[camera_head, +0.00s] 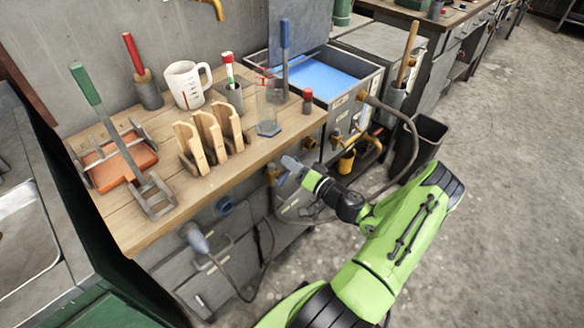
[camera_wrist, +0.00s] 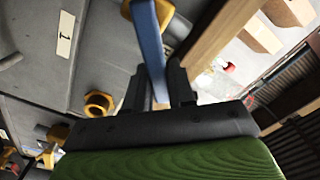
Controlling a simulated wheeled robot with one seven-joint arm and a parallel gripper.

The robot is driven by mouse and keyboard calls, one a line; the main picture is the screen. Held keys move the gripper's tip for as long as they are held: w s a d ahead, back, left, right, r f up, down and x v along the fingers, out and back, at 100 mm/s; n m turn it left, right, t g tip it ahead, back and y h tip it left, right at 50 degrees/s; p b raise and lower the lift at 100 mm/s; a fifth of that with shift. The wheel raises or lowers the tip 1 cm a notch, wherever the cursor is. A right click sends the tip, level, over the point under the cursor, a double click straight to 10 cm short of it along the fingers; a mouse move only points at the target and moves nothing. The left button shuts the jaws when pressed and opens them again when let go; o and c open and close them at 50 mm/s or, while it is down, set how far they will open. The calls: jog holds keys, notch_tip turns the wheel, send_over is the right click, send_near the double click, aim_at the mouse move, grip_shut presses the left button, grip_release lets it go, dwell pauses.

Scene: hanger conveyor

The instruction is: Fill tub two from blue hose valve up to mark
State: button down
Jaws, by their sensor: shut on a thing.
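My gripper (camera_head: 291,168) is at the front edge of the wooden bench, beside a brass-coloured fitting (camera_head: 272,173). In the wrist view my gripper (camera_wrist: 158,88) is shut on a flat blue bar, which looks like a valve handle (camera_wrist: 147,35). The bar runs up between the fingers, with a yellow fitting (camera_wrist: 168,15) close behind it. A basin with a bright blue surface (camera_head: 325,76) is set in the grey cabinet behind the bench. I cannot tell which vessel is tub two, and no fill mark is readable.
The wooden bench (camera_head: 150,212) carries a white mug (camera_head: 185,84), wooden slotted blocks (camera_head: 205,142) and a clear cylinder (camera_head: 268,110). Grey hoses (camera_head: 412,135) hang by the cabinet. A small yellow cup (camera_head: 346,162) and a dark bin (camera_head: 430,135) stand nearby. The right floor is clear.

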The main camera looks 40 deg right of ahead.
jog(key=shift+a, duration=0.1)
dwell(0.5)
jog(key=c, duration=1)
grip_release()
jog(key=shift+c, duration=0.2)
jog(key=s+p, duration=0.2)
jog(key=s, duration=1.3)
jog(key=shift+s+d, duration=0.2)
jog(key=shift+s, duration=0.2)
